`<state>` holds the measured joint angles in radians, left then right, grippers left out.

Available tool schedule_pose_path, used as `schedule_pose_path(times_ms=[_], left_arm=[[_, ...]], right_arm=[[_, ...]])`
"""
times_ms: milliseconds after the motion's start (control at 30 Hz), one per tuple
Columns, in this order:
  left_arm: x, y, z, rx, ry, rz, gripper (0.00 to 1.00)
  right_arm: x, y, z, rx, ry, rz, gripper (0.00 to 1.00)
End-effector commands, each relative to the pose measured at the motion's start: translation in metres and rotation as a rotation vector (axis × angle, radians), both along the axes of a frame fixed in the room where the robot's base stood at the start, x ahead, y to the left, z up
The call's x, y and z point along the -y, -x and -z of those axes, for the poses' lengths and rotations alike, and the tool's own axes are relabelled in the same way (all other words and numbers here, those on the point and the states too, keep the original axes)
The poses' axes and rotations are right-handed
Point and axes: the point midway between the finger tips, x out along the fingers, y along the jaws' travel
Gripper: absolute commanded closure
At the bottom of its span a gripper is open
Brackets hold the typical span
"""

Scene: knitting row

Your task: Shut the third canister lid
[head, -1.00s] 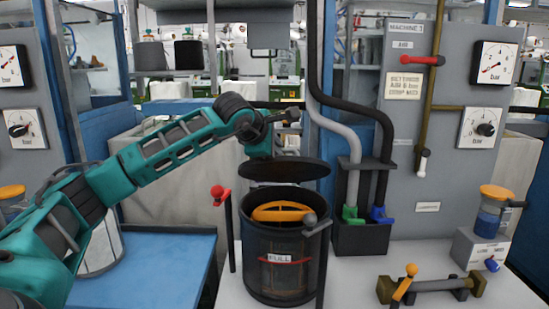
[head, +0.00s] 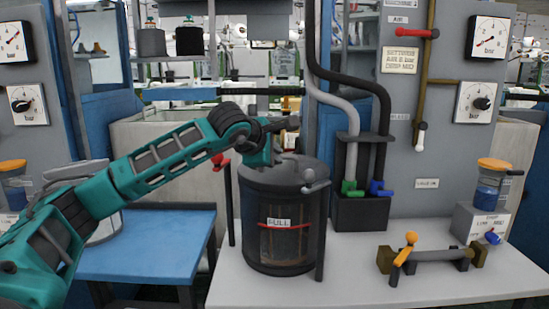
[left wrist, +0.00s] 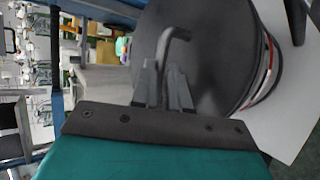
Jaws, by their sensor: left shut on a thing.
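The dark canister (head: 265,252) with a "FULL" label and a red line stands upright at the left of the white table. Its round dark lid (head: 310,172) lies about level over its mouth, and no gap or orange content shows. My left gripper (head: 281,160) is at the lid's back, shut on the lid's handle. In the left wrist view the fingers (left wrist: 165,88) close around the bent grey handle (left wrist: 175,38), with the lid (left wrist: 215,55) just beyond. My right gripper is not in view.
A red-knobbed post (head: 220,162) stands left of the canister. Hoses enter a dark holder (head: 362,213) to its right. A pipe with an orange lever (head: 405,250) lies further right on the table. A blue table (head: 150,245) is at left.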

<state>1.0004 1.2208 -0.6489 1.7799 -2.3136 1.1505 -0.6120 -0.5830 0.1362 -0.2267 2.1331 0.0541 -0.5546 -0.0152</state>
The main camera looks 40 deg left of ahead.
Motion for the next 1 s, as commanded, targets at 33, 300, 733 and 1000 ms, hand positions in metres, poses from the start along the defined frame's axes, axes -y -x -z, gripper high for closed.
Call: schedule_pose_path(times_ms=[33,300,733,1000], left_arm=[[0.007,0.003,0.024,-0.057,0.011,0.008,1.00],[0.008,0.002,0.026,-0.056,0.013,0.012,1.00],[0.009,0.002,0.026,-0.055,0.014,0.013,0.74],[0.010,0.019,0.012,-0.050,0.009,0.010,0.74]], right_arm=[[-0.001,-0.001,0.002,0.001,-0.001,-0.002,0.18],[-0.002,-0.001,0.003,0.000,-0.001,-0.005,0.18],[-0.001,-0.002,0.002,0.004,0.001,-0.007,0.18],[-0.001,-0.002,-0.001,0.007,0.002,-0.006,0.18]])
